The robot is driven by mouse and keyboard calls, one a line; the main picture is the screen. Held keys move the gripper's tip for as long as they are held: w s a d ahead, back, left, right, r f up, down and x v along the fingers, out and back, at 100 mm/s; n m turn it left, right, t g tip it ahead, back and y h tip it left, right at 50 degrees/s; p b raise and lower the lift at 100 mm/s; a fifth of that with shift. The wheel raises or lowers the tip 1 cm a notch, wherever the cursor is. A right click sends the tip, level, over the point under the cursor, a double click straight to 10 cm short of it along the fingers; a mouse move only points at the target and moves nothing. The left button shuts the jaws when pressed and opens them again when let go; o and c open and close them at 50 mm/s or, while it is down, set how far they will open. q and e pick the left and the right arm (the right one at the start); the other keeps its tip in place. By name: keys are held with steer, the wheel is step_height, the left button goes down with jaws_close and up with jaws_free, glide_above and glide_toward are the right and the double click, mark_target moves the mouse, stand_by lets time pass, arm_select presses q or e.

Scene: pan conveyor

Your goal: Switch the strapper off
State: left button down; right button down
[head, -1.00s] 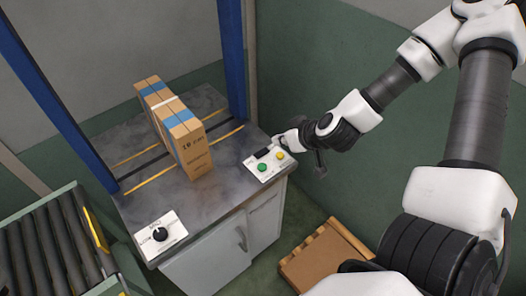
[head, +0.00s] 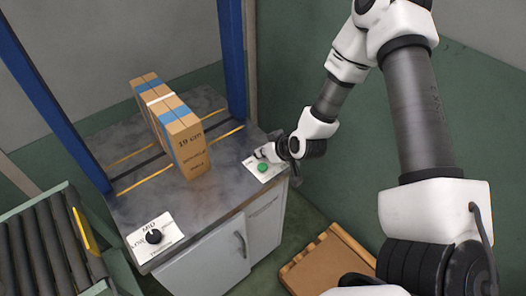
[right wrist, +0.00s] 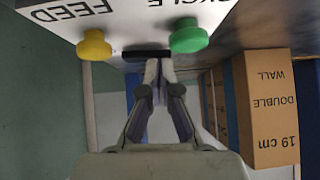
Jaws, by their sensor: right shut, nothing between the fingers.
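The strapper is a grey-topped bench (head: 215,203) between blue posts. Its white button panel (head: 250,162) sits at the right corner and carries a green button (head: 263,167). In the right wrist view the panel shows upside down, with the green CYCLE button (right wrist: 188,38), a yellow FEED button (right wrist: 94,45) and a black bar-like part (right wrist: 147,54) between them. My right gripper (head: 264,153) is shut and empty over the panel. Its fingertips (right wrist: 158,66) are at the black part; I cannot tell if they touch. The gripper hides the yellow button in the head view. My left gripper is out of view.
A brown carton (head: 181,140) marked 19 cm stands on the bench. A black dial (head: 153,236) on a white plate is at the front left corner. A roller conveyor (head: 45,250) is at left, and a wooden pallet (head: 328,268) lies on the floor at right.

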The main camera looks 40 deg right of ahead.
steer(key=shift+a+f, duration=0.1)
steer(key=shift+f, duration=0.05)
steer(key=shift+d+r+p, duration=0.25)
steer(key=shift+d+p, duration=0.2)
steer(key=shift+p, duration=0.1)
steer(key=shift+d, duration=0.4)
